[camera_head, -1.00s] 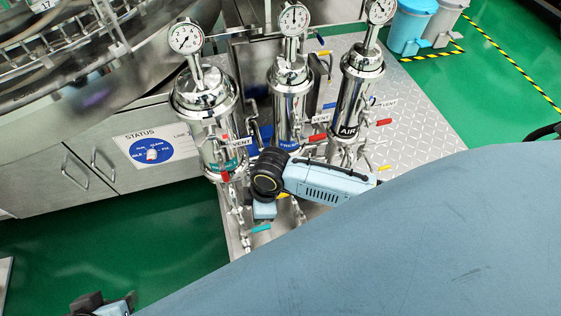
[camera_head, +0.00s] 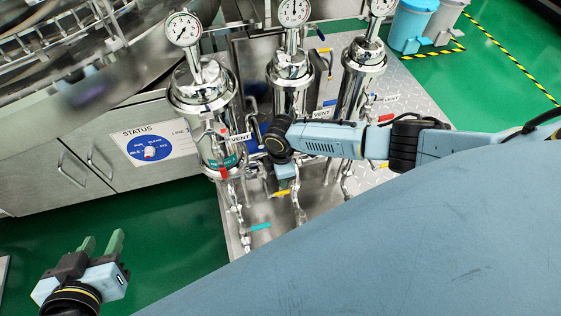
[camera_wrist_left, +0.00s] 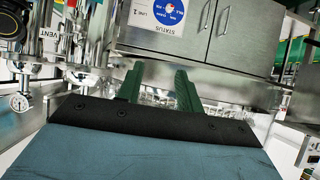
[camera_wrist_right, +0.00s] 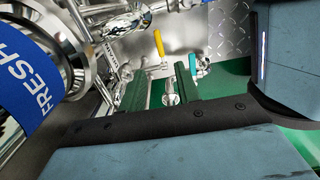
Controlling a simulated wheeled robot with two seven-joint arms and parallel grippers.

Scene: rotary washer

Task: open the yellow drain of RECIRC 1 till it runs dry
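Three steel filter housings stand in the head view. The left one has a teal label (camera_head: 222,162), its text partly hidden. The middle housing (camera_head: 290,68) bears the blue FRESH label (camera_wrist_right: 32,80) seen in the right wrist view. A yellow handle (camera_head: 281,194) is low by the middle housing; it also shows in the right wrist view (camera_wrist_right: 158,43). I cannot tell which housing it serves. My right gripper (camera_wrist_right: 161,88) is open and empty, its fingers below the yellow handle in that view. My left gripper (camera_head: 103,242) is open and empty at the lower left.
A teal handle (camera_head: 260,227) sits low in front of the housings. A red handle (camera_head: 223,173) is on the left housing. The status panel (camera_head: 152,145) is on the cabinet at left. Green floor (camera_head: 165,235) is free between it and my left gripper.

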